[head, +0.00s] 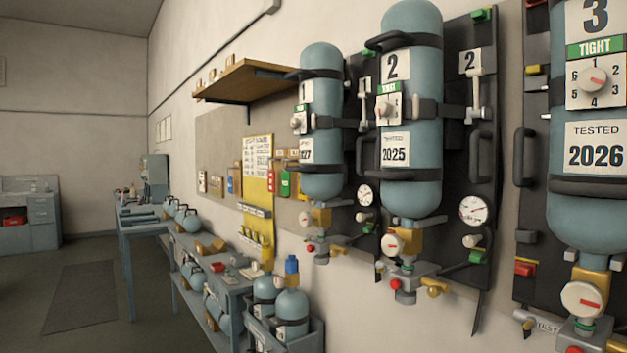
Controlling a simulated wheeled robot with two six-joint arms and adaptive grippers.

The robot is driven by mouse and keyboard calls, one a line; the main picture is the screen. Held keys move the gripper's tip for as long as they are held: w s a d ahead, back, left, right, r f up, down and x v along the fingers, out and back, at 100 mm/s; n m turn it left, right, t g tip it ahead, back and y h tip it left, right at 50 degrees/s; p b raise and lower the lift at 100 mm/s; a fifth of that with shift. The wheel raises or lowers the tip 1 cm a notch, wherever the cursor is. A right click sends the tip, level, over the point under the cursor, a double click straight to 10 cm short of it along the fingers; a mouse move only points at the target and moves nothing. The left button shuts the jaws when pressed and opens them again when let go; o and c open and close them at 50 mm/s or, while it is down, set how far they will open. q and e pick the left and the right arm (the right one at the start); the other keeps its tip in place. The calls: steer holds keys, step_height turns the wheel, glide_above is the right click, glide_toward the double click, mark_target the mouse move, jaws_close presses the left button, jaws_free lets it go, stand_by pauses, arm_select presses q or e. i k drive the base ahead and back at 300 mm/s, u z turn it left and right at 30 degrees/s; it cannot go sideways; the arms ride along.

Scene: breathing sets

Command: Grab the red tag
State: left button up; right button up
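Neither of my grippers is in view. A small red piece (271,182) hangs on the wall at the right edge of the yellow board, beside a green one (285,183). It looks like a tag, but it is too small to tell for certain. Other small red things show: a red block (525,268) on the dark panel at the right, and a red item (217,266) on the workbench.
Blue-grey cylinders numbered 1 (321,130) and 2 (411,120) are strapped to wall panels, with another cylinder (590,215) at far right. A wooden shelf (243,80) juts out above the yellow board (258,165). The workbench (215,262) runs along the wall. Open floor (150,325) lies left.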

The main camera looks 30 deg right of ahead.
mark_target(272, 174)
steer(key=z, duration=0.45)
steer(key=i, duration=0.65)
steer(key=u, duration=0.5)
steer(key=i, duration=2.55)
steer(key=z, duration=3.05)
